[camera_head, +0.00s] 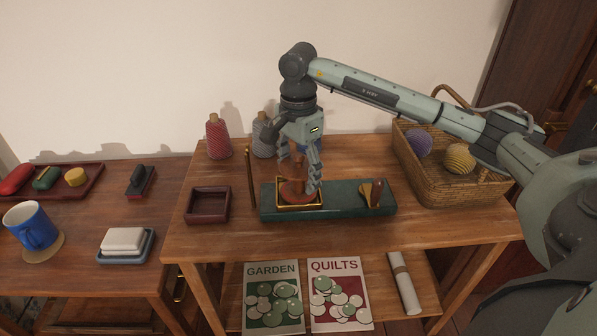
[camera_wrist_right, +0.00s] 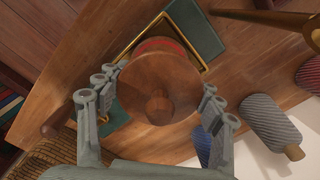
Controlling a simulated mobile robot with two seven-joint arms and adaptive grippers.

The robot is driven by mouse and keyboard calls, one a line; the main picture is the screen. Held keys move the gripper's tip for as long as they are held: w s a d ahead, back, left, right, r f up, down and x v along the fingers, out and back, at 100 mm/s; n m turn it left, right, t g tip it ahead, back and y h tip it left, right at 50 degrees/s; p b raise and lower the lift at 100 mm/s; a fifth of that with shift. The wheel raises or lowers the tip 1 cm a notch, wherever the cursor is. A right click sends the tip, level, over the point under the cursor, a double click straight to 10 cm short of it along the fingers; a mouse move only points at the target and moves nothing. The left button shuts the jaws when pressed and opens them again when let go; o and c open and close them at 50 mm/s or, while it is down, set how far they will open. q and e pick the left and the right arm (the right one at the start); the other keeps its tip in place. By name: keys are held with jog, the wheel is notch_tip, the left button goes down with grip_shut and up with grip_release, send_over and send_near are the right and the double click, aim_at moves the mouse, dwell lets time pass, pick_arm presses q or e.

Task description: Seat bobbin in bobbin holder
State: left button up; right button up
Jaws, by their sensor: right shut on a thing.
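The wooden bobbin (camera_head: 293,188) stands upright at the square gold-rimmed bobbin holder (camera_head: 300,206) on the left part of a green base (camera_head: 340,207). My right gripper (camera_head: 298,186) reaches down from above and is shut on the bobbin. In the right wrist view, the bobbin's round wooden end (camera_wrist_right: 158,82) lies between the two fingers, with a bit of red behind it. The gold rim (camera_wrist_right: 184,22) shows partly past it. The bobbin hides most of the holder's inside, so I cannot tell whether it rests on the bottom. My left gripper is out of view.
A dark red square tray (camera_head: 190,217) lies left of the base, and a thin brass rod (camera_head: 250,180) stands close behind. Yarn cones (camera_head: 217,138) stand at the back. A wicker basket (camera_head: 435,185) with yarn balls is at the right. Small wooden pieces (camera_head: 376,195) sit on the base's right end.

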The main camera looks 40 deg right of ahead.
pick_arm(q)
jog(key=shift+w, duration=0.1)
pick_arm(e)
jog(key=shift+f, duration=0.1)
jog(key=o, duration=1.2)
notch_tip(320, 180, up, 12)
jog(key=shift+f, duration=0.2)
jog(key=shift+r, duration=0.4)
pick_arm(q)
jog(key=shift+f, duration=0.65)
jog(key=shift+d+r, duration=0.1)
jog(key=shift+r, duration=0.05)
